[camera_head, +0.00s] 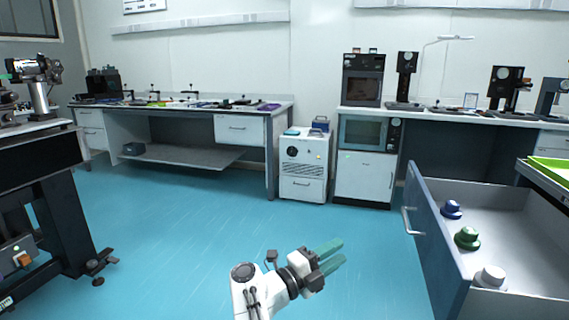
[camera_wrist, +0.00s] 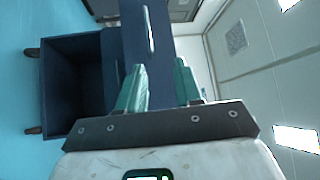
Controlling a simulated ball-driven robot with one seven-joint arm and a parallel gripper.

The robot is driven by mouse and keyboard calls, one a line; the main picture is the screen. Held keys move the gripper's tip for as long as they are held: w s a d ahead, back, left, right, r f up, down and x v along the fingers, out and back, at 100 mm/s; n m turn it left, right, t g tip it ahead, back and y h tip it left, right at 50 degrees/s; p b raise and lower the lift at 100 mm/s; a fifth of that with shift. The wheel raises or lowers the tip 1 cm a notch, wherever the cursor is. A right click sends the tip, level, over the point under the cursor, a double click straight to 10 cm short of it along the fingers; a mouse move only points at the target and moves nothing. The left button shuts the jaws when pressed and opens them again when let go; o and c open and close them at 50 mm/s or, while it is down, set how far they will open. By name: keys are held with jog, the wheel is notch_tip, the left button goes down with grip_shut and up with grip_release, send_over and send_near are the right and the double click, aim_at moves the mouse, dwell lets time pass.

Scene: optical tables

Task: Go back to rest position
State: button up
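My gripper (camera_head: 338,255) is at the lower middle of the head view, at the end of my white arm, over the blue floor. Its two green fingers point right, toward the open drawer. In the wrist view my gripper (camera_wrist: 160,78) has its fingers apart with nothing between them. A dark blue drawer front with a light handle (camera_wrist: 150,30) shows beyond the fingers. The gripper looks clear of the drawer.
An open drawer (camera_head: 424,225) juts out at the right, holding a blue (camera_head: 451,209), a green (camera_head: 467,238) and a white knob-like piece (camera_head: 490,277). A dark optical table (camera_head: 40,160) stands at left. Benches line the back wall. The middle floor (camera_head: 200,220) is clear.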

jog(key=w+d+f+n+t+y, duration=0.2)
jog(key=d+n+t+y, duration=0.5)
jog(key=n+t+y, duration=0.7)
jog(key=s+d+f+n+g+y, duration=0.3)
jog(key=s+f+n+g+y, duration=0.4)
jog(key=s+f+n+g, duration=0.6)
jog(key=s+d+f+g+h, duration=0.1)
jog(key=s+d+f+g, duration=0.2)
jog(key=s, duration=0.7)
jog(key=s+d+f+n+g+h, duration=0.15)
jog(key=s+f, duration=0.25)
jog(key=s, duration=0.5)
jog(key=s+d+f+m+g+h, duration=0.1)
jog(key=s+f+g, duration=0.25)
jog(key=s, duration=0.65)
jog(key=s+d+r+g+p, duration=0.1)
jog(key=s+r+g, duration=0.1)
jog(key=s, duration=0.7)
notch_tip(320, 180, up, 24)
jog(key=p, duration=2.5)
jog(key=shift+w+r, duration=0.2)
jog(key=shift+w, duration=0.25)
